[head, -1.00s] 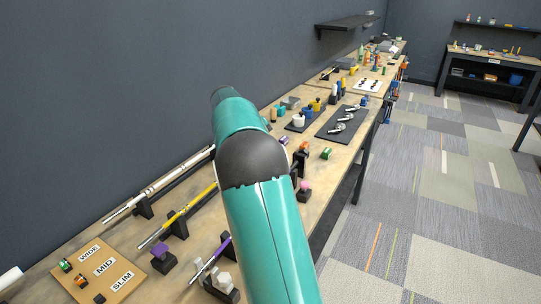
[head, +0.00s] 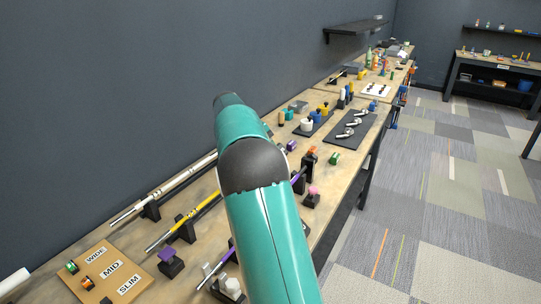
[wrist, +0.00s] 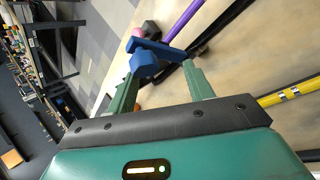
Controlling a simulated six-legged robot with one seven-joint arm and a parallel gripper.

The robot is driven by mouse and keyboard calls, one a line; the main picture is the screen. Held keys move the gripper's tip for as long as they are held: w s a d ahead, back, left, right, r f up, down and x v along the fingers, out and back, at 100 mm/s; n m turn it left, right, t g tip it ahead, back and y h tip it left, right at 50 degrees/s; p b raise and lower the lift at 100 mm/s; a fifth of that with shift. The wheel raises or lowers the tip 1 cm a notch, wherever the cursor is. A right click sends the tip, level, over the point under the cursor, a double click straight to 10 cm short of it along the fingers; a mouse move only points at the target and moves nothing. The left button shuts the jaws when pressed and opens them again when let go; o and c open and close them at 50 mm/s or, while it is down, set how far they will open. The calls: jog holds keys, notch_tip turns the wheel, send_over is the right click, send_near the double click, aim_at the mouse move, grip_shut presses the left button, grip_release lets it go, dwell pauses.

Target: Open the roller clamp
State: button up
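In the wrist view, my gripper (wrist: 162,75) has its two green fingers apart. A blue piece (wrist: 146,64) with a flat bar lies at the fingertips, closest to the left finger; I cannot tell whether they touch. It may be the roller clamp, but I cannot be sure. A purple shaft (wrist: 182,26) and a black bar run just beyond it. In the head view my own arm hides the gripper and the blue piece. The purple shaft (head: 298,176) shows there on both sides of my arm.
A yellow shaft (head: 205,205) and a silver shaft (head: 178,182) rest on black stands at left. A board labelled WIDE, MID, SLIM (head: 130,268) lies in front. A pink-topped stand (head: 312,196) and a green piece (head: 334,158) are right of my arm. The floor at right is open.

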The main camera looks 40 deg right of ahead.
jog(key=shift+s+d+r, duration=0.15)
jog(key=shift+s+r, duration=0.1)
jog(key=shift+r, duration=0.1)
jog(key=v, duration=1.3)
jog(key=shift+a+r, duration=0.25)
jog(key=shift+a, duration=0.05)
jog(key=shift+r, duration=0.1)
